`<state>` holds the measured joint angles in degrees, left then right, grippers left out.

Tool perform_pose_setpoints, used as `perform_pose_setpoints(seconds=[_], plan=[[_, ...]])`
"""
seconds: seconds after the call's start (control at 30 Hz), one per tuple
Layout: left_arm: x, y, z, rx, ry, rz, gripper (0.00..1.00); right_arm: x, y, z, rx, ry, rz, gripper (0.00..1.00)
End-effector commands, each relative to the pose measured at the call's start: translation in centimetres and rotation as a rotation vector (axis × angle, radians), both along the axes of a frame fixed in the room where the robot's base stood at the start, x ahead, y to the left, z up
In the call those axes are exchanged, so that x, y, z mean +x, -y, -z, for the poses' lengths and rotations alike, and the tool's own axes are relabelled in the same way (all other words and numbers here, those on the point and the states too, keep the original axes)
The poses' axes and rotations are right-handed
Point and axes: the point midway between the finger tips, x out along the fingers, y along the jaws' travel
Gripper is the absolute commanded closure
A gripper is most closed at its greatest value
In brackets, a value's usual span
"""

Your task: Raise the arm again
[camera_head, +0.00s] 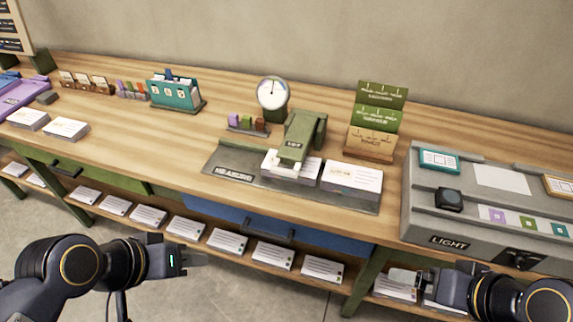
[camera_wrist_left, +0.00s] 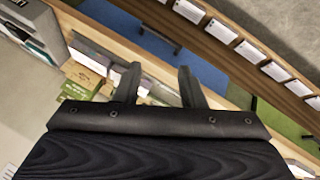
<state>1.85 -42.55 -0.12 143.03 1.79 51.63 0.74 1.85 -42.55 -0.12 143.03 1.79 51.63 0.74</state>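The green arm (camera_head: 305,130) of the measuring station stands mid-table, with a small dark label on its front. It slants down toward a pale front piece (camera_head: 292,164) close above or on a card stack; I cannot tell whether they touch.
A round white dial (camera_head: 272,93) stands behind the green arm. A card stack (camera_head: 352,177) lies on the base's right side. Green signs (camera_head: 378,110) stand behind it. The grey "LIGHT" station (camera_head: 420,215) is at the right. The wooden tabletop left of the base (camera_head: 165,150) is clear.

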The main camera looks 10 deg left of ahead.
Motion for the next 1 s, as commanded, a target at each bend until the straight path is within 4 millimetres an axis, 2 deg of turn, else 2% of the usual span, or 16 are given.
perform_pose_setpoints(seconds=[0.23, 0.33, 0.43, 0.57, 0.67, 0.8, 0.9, 1.0], plan=[[0.0, 0.0, 0.0, 0.000, 0.000, 0.000, 0.64, 0.0, 0.0, 0.0, 0.000, 0.000, 0.000, 0.09], [0.2, 0.1, 0.2, -0.002, 0.007, 0.004, 0.52, 0.0, 0.0, 0.3, 0.000, 0.000, 0.000, 0.09], [2.1, 0.6, 1.4, -0.010, 0.064, 0.029, 0.39, 0.0, 0.0, 1.9, 0.000, 0.000, 0.000, 0.09], [7.3, 2.4, 3.8, -0.028, 0.236, 0.079, 0.22, 0.0, 0.0, 5.9, 0.000, 0.000, 0.000, 0.09], [12.4, 4.4, 5.8, -0.025, 0.412, 0.102, 0.09, 0.0, 0.0, 9.6, 0.000, 0.000, 0.000, 0.09], [18.4, 7.2, 8.3, 0.026, 0.653, 0.095, 0.09, 0.0, 0.0, 14.2, 0.000, 0.000, 0.000, 0.09], [21.4, 9.1, 9.9, 0.093, 0.811, 0.074, 0.09, 0.0, 0.0, 17.0, 0.000, 0.000, 0.000, 0.09], [23.3, 10.7, 10.8, 0.165, 0.942, 0.052, 0.09, 0.0, 0.0, 19.1, 0.000, 0.000, 0.000, 0.09]])
